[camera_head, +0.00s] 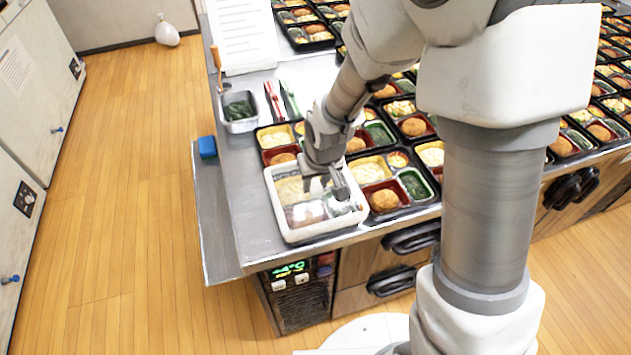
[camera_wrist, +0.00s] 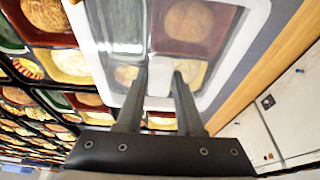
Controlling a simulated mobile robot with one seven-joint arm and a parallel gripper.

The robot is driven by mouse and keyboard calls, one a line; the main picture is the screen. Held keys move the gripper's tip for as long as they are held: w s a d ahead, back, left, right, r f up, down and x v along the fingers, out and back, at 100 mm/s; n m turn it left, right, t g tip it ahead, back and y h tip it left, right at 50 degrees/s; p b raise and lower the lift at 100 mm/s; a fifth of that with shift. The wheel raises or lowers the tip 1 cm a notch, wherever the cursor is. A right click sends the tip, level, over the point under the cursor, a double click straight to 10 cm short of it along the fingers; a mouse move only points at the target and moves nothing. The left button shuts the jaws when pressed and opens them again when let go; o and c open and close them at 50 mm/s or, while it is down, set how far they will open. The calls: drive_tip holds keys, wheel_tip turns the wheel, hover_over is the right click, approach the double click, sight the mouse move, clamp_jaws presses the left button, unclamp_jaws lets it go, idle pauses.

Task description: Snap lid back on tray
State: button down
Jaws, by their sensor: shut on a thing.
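The lid (camera_head: 262,181) is a clear sheet with a wide white rim, at the front left corner of the steel counter. My gripper (camera_head: 326,190) is over its middle, pointing down. In the wrist view, my two fingers (camera_wrist: 160,85) are shut on a small pale grip on the lid (camera_wrist: 240,50). Food shows through the clear sheet, including a round brown croquette in a red compartment. The walls of the tray under the lid are mostly hidden. I cannot tell whether the lid's rim touches the tray or hangs just above it.
Filled black bento trays (camera_head: 385,190) stand close on the right and behind. A small metal container of greens (camera_head: 240,110), red tongs (camera_head: 273,101) and a blue block (camera_head: 207,147) lie to the left.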

drive_tip(key=shift+f, duration=0.1)
drive_tip(key=shift+f+b, duration=0.9)
drive_tip(key=shift+b, duration=0.05)
drive_tip(key=shift+f, duration=0.15)
idle(0.5)
unclamp_jaws()
idle(0.3)
drive_tip(key=shift+r+p, duration=2.7)
drive_tip(key=shift+r, duration=1.35)
